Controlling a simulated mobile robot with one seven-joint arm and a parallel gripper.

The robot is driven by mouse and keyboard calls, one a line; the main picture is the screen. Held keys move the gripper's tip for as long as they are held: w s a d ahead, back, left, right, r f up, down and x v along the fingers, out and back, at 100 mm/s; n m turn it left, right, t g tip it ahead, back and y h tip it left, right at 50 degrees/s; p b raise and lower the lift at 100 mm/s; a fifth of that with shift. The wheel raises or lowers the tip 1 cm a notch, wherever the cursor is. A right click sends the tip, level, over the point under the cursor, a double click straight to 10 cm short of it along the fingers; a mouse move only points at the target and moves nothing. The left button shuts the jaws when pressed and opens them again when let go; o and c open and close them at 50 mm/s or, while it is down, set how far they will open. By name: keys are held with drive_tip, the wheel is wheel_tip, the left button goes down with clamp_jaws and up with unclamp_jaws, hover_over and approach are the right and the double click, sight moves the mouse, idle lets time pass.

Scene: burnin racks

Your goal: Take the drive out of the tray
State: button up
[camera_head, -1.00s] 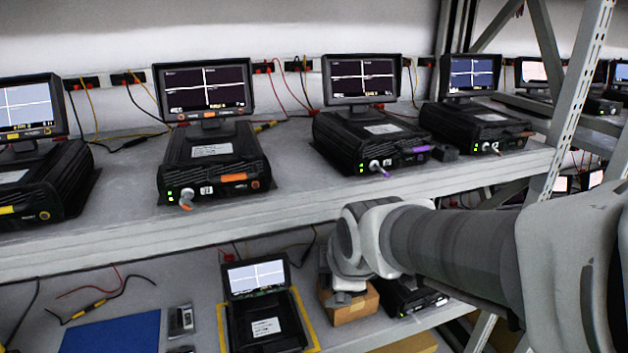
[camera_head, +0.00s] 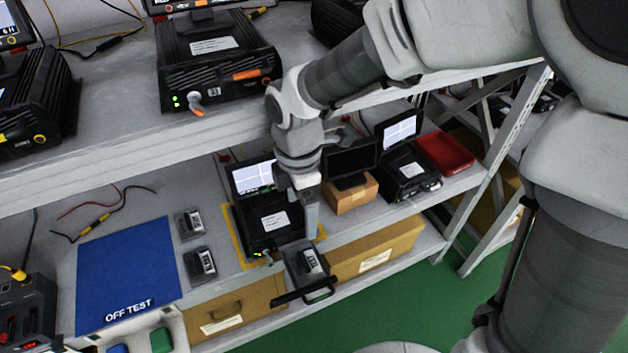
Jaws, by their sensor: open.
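The open tray (camera_head: 322,293) is drawn out from the front of a black test unit (camera_head: 262,215) on the lower shelf and juts past the shelf edge. The drive (camera_head: 310,260), grey and black with a white label, lies in it. My gripper (camera_head: 311,230) points down just above the rear of the tray, close to the unit's right front corner. It is open and holds nothing that I can see; one finger hides most of the other. I cannot tell whether the fingers touch the drive.
A blue mat marked OFF TEST (camera_head: 127,262) lies at left. Two similar drives (camera_head: 188,223) (camera_head: 199,263) lie between mat and unit. A small box (camera_head: 350,195) with a dark screen stands right of my gripper. Cardboard boxes (camera_head: 375,255) sit below.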

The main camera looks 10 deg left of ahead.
sight(304, 260)
wheel_tip(304, 260, down, 18)
drive_tip(key=b, duration=0.8)
drive_tip(key=shift+s+r, duration=0.15)
drive_tip(key=shift+r, duration=0.15)
drive_tip(key=c, duration=1.4)
